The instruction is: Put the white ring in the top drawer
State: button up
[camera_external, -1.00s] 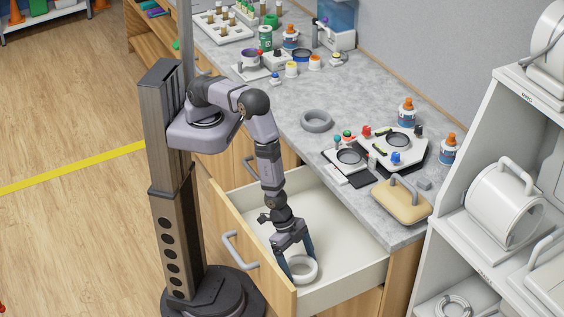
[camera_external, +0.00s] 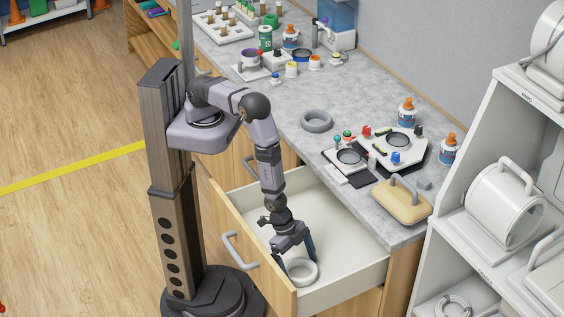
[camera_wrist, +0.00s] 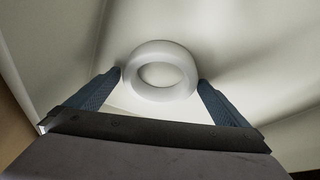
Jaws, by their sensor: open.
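The white ring (camera_external: 302,271) lies in the open top drawer (camera_external: 340,285), near its front panel. It also shows in the wrist view (camera_wrist: 160,71), flat on the drawer floor just beyond the fingertips. My gripper (camera_external: 296,262) reaches down into the drawer and is open. In the wrist view its two blue fingers (camera_wrist: 160,82) stand apart on either side of the ring's near part. I cannot tell whether either finger touches the ring.
The drawer's walls surround my gripper, and its front panel (camera_external: 250,262) is close by. A grey ring (camera_external: 317,121) lies on the countertop. A tan block with a handle (camera_external: 402,201) sits at the counter's edge above the drawer. The drawer's back part is empty.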

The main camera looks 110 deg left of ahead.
jog(key=s+a+r+n+g, duration=0.15)
jog(key=a+r, duration=0.25)
jog(key=r, duration=0.5)
jog(key=s+a+r+m, duration=0.1)
jog(key=s+a+r, duration=0.25)
jog(key=r, duration=0.55)
jog(key=s+a+r+n+g+y, duration=0.1)
jog(key=s+a+r+n, duration=0.1)
jog(key=s+a+r, duration=0.3)
jog(key=s+a+r+n+g, duration=0.1)
jog(key=s+a+r, duration=0.4)
jog(key=a, duration=0.8)
jog(key=s+n, duration=0.1)
jog(key=s, duration=0.2)
jog(key=shift+a+r+g+y, duration=0.2)
jog(key=shift+r+g+y, duration=0.1)
jog(key=shift+g+y, duration=0.1)
